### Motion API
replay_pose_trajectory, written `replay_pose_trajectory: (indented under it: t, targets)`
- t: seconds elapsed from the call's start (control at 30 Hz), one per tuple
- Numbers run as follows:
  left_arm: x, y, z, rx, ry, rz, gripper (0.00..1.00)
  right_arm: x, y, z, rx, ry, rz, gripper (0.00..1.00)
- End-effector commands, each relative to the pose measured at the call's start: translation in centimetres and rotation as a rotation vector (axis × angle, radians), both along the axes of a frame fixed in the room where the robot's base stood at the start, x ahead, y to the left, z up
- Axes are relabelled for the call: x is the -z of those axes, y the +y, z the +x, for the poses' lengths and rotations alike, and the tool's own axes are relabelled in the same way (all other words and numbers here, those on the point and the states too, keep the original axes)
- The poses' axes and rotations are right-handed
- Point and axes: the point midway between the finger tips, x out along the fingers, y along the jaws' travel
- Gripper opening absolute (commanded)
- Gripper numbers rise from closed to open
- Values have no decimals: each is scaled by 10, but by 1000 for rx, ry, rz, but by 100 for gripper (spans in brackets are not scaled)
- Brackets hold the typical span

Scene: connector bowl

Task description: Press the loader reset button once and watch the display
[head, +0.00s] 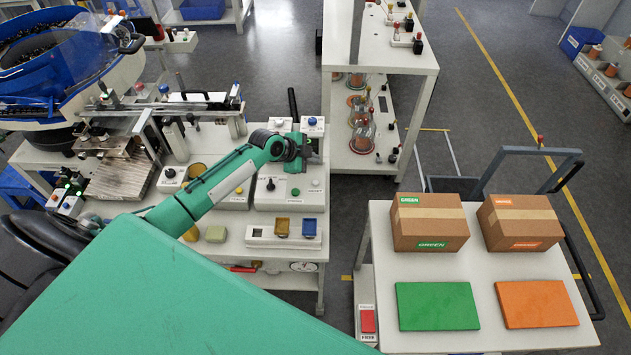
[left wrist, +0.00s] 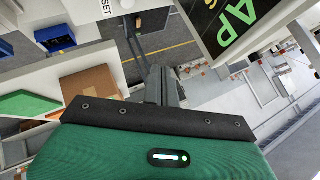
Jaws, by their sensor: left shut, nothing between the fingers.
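My left gripper (head: 312,150) is shut and empty, held above the control box (head: 262,200) on the white bench. The box's sloped face carries a black knob (head: 270,184), a small green button (head: 295,191) and a pale button (head: 316,183); their labels are too small to read here. In the left wrist view my shut fingers (left wrist: 160,85) point away from the camera. A white panel with a label ending in "SET" (left wrist: 105,8) shows at the top. A dark display with large green letters including "AP" (left wrist: 238,18) is cut off at the top right. My right gripper is not in view.
Blue and yellow buttons on white bases (head: 312,123) stand behind the gripper. Small bins (head: 282,227) sit in front of the box. A shelf (head: 385,60) stands behind right. A cart (head: 485,265) with two cardboard boxes stands to the right, across a floor gap.

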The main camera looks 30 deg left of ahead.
Motion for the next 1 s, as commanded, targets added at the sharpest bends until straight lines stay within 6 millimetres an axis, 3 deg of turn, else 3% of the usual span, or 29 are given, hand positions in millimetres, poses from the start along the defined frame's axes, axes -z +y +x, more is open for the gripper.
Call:
replay_pose_trajectory:
  t: [0.57, 1.0]
  targets:
    - [6, 3, 3, 1, -6, 3, 0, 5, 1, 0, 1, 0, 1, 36]
    - [62, 3, 3, 0, -5, 2, 0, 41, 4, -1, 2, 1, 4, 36]
